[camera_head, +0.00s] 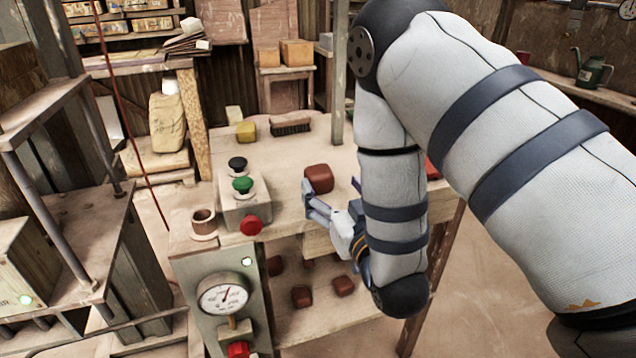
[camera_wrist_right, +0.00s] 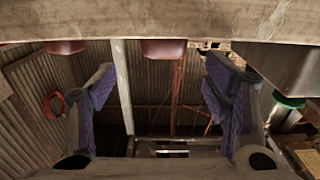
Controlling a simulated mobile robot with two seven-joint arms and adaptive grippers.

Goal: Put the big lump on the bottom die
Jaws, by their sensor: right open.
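The big lump (camera_head: 318,178) is a reddish-brown rounded block on the light wooden table top (camera_head: 290,155). My right gripper (camera_head: 332,186) is open at the lump's near side, its fingers pointing toward it. In the right wrist view, which looks upside down, a reddish lump (camera_wrist_right: 163,48) shows beyond and between the spread fingers (camera_wrist_right: 160,78). Nothing is held. Whether a finger touches the lump, I cannot tell. The bottom die cannot be made out; a frame with posts and plates (camera_head: 75,190) stands at the left. My left gripper is not in view.
A control box with black, green and red buttons (camera_head: 242,200) and a small brown cup (camera_head: 203,222) stand left of the lump. A brush (camera_head: 290,126) and yellow block (camera_head: 246,131) lie behind. Smaller lumps (camera_head: 302,296) lie on the lower shelf. A gauge (camera_head: 223,294) faces front.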

